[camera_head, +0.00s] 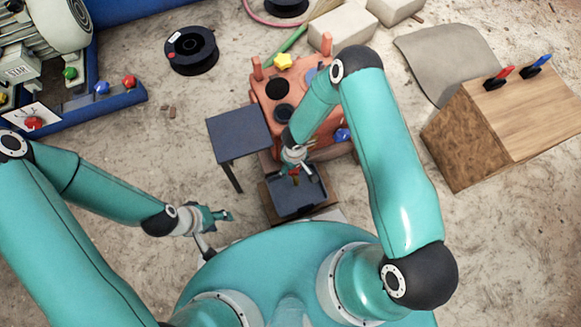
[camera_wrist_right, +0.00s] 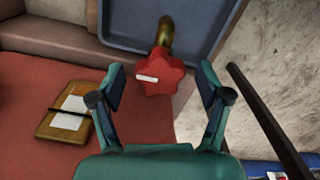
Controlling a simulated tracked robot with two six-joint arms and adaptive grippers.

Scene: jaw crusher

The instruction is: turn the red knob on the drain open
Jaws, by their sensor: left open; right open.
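The red star-shaped knob (camera_wrist_right: 163,76) with a white mark sits on the brass drain (camera_wrist_right: 166,34) in the right wrist view. My right gripper (camera_wrist_right: 159,80) is open, with one finger on each side of the knob and a visible gap on both sides. In the head view my right gripper (camera_head: 294,160) is above the dark tray (camera_head: 312,203), where the knob is small and partly hidden. The tray's wall (camera_wrist_right: 215,20) also shows in the wrist view. My left gripper (camera_head: 221,215) is open and empty, low on the left, away from the drain.
An orange-red machine body (camera_head: 264,105) with a yellow knob (camera_head: 283,61) and a blue knob (camera_head: 342,134) stands behind the tray. A small dark table (camera_head: 238,134) is to its left. A notepad with a pen (camera_wrist_right: 68,117) lies on the red surface. A wooden block (camera_head: 500,120) stands right.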

